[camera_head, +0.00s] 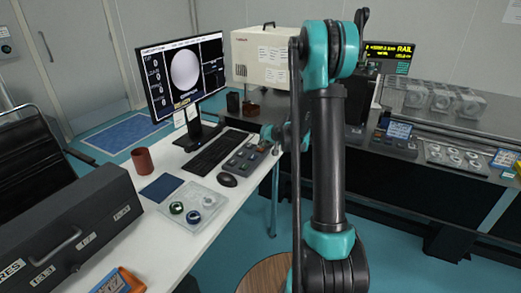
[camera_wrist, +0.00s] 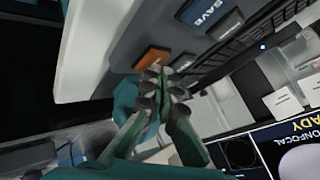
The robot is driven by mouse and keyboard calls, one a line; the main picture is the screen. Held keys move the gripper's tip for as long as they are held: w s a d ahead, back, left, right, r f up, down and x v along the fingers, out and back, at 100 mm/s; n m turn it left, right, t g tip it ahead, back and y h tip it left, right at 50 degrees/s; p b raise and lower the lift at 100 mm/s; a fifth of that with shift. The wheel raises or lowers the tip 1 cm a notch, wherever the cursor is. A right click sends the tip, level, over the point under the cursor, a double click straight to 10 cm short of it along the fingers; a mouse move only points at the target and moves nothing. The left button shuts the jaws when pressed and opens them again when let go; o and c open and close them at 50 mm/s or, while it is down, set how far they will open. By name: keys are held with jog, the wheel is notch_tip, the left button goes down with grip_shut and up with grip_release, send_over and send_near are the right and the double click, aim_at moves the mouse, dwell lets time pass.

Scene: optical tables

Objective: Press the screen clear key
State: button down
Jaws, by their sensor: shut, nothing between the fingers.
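A grey key panel (camera_head: 240,163) with several keys sits on the white desk beside the keyboard. In the wrist view the panel (camera_wrist: 105,65) fills the upper left. It bears an orange key (camera_wrist: 152,58) with no readable label and a dark blue key marked SAVE (camera_wrist: 207,12). I cannot read which key is the screen clear key. My gripper (camera_wrist: 163,86) is shut and empty, its fingertips close by the orange key; contact cannot be told. In the head view my gripper (camera_head: 270,134) is small, at the panel's far right end. The monitor (camera_head: 185,72) shows a pale disc.
The keyboard (camera_head: 217,151) and mouse (camera_head: 228,181) lie beside the panel. A tray of lens rings (camera_head: 193,206), a red-brown cup (camera_head: 142,161) and a dark toolbox (camera_head: 70,232) stand nearer. A beige box (camera_head: 270,57) stands behind.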

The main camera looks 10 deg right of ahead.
aim_at(262, 149)
jog(key=shift+r, duration=0.65)
jog(key=shift+r, duration=2.5)
jog(key=s+d+f+n+g+h, duration=0.1)
jog(key=s+f+g+h, duration=0.1)
jog(key=s, duration=1.8)
jog(key=s+d+f+n+g+h, duration=0.1)
jog(key=s+d+f+n+h, duration=0.1)
jog(key=s, duration=1.9)
jog(key=shift+d+f+g+h, duration=0.3)
jog(key=shift+f+g, duration=0.1)
jog(key=shift+f, duration=0.35)
